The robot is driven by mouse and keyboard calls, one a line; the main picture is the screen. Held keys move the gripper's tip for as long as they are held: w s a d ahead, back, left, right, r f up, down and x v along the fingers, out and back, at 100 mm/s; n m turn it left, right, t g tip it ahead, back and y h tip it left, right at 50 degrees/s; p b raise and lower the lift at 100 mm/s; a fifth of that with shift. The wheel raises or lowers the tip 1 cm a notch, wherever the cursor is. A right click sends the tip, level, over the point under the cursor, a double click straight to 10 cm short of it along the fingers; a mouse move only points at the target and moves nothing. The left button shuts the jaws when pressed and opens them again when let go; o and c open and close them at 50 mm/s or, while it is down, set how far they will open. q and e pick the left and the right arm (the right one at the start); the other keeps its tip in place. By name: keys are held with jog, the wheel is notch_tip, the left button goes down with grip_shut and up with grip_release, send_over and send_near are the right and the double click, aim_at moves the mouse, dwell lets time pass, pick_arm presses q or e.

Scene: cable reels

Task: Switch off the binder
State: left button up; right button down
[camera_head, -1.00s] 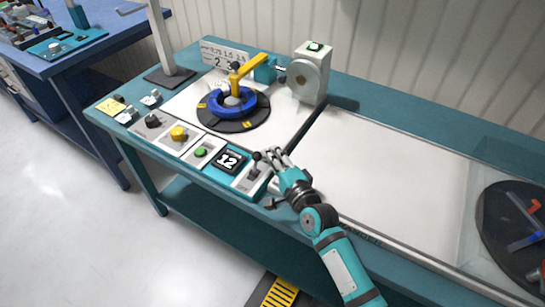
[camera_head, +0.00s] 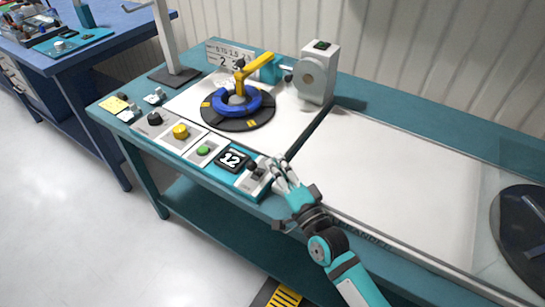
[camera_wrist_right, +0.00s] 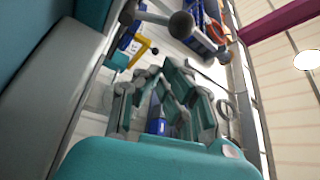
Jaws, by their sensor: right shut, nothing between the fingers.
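The binder stands on the teal bench, with a blue ring (camera_head: 237,101) on a dark turntable (camera_head: 240,122) under a yellow arm (camera_head: 252,67). Its grey housing (camera_head: 315,75) has a small lamp (camera_head: 321,45) on top that looks mostly dark. A switch with a dark lever knob (camera_head: 252,166) sits on a pale plate at the right end of the control row. My right gripper (camera_head: 280,170) is shut and empty just right of this switch; contact cannot be told. Its fingers (camera_wrist_right: 165,95) fill the middle of the wrist view. My left gripper is out of view.
Beside the switch are a "12" display (camera_head: 232,159), a green button (camera_head: 203,151), a yellow knob (camera_head: 180,131) and a black knob (camera_head: 154,118). A clear white panel (camera_head: 400,185) lies to the right, before another dark disc (camera_head: 520,230).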

jog(key=v, duration=0.9)
